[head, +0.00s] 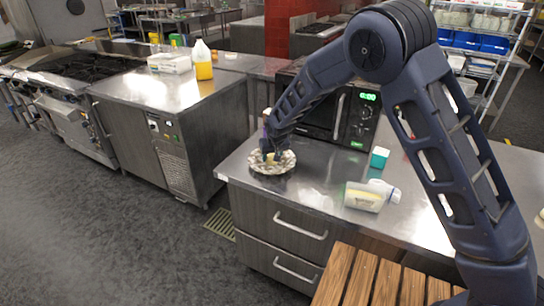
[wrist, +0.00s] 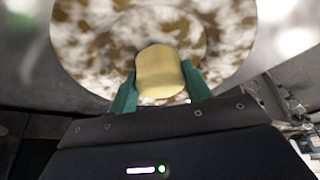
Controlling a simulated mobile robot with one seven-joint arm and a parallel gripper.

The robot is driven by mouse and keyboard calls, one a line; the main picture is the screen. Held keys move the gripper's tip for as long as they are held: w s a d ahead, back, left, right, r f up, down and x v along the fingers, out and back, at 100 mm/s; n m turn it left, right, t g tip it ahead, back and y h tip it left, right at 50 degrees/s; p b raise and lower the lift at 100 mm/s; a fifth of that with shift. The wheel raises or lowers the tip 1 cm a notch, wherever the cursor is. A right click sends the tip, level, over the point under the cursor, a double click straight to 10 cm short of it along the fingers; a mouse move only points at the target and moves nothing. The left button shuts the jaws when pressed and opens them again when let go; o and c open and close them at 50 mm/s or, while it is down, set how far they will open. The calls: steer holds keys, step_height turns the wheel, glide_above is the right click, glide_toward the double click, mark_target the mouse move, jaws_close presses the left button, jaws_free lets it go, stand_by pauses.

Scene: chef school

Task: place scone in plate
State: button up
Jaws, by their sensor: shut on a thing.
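The plate (head: 258,167) is round, white with brown patches, and lies on the steel counter near its left front corner. In the wrist view the plate (wrist: 95,65) fills the upper middle, behind the scone. The scone (wrist: 160,73) is pale yellow and sits between the two green fingertips of my gripper (wrist: 160,90). My gripper is shut on it. In the head view my gripper (head: 271,157) points down over the plate, with the scone mostly hidden. Whether the scone touches the plate I cannot tell.
A microwave (head: 328,108) with a green display stands behind the plate. A slatted wooden surface (head: 375,280) is at the front.

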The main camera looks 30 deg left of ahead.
steer(key=shift+f, duration=0.1)
steer(key=o, duration=1)
steer(key=shift+c, duration=0.2)
steer(key=v, duration=1.2)
